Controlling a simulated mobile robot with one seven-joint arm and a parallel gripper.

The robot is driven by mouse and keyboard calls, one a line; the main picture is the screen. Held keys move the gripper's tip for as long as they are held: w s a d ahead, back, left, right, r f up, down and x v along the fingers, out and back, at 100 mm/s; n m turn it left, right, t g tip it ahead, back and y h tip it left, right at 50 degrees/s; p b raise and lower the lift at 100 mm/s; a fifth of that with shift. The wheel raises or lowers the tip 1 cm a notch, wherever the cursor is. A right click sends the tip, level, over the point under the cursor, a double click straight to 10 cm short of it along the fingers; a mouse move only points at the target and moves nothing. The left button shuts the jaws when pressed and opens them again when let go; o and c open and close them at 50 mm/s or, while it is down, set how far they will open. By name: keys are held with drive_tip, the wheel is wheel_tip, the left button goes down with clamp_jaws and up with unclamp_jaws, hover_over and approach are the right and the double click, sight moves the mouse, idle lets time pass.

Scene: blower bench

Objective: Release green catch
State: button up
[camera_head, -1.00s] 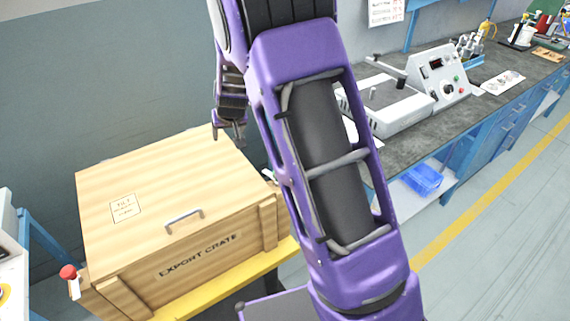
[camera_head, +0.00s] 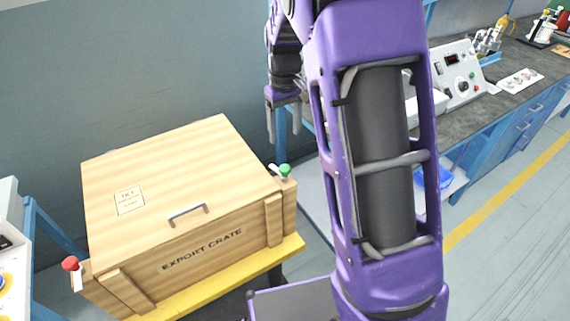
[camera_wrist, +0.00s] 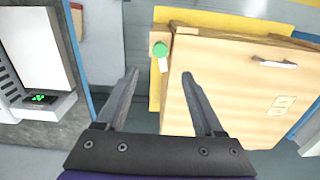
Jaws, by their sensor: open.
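The green catch (camera_head: 285,171) is a green knob on a pale lever at the right side of the wooden export crate (camera_head: 240,160). In the wrist view the green catch (camera_wrist: 160,50) shows ahead of my gripper, between the lines of its two fingers, beside the crate (camera_wrist: 235,70). My gripper (camera_head: 283,138) is open and empty, pointing down above and behind the green catch. In the wrist view the fingers of my gripper (camera_wrist: 160,75) are wide apart and do not touch the catch or crate.
A red-knobbed catch (camera_head: 71,265) is on the crate's left side. A metal handle (camera_head: 187,214) is on the lid. The crate stands on a yellow platform (camera_head: 215,280). A workbench with a control box (camera_head: 460,80) stands at the right.

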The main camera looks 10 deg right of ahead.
sight(285, 167)
wheel_tip(285, 167, down, 12)
drive_tip(key=shift+b, duration=0.55)
drive_tip(key=shift+c, duration=0.2)
clamp_jaws()
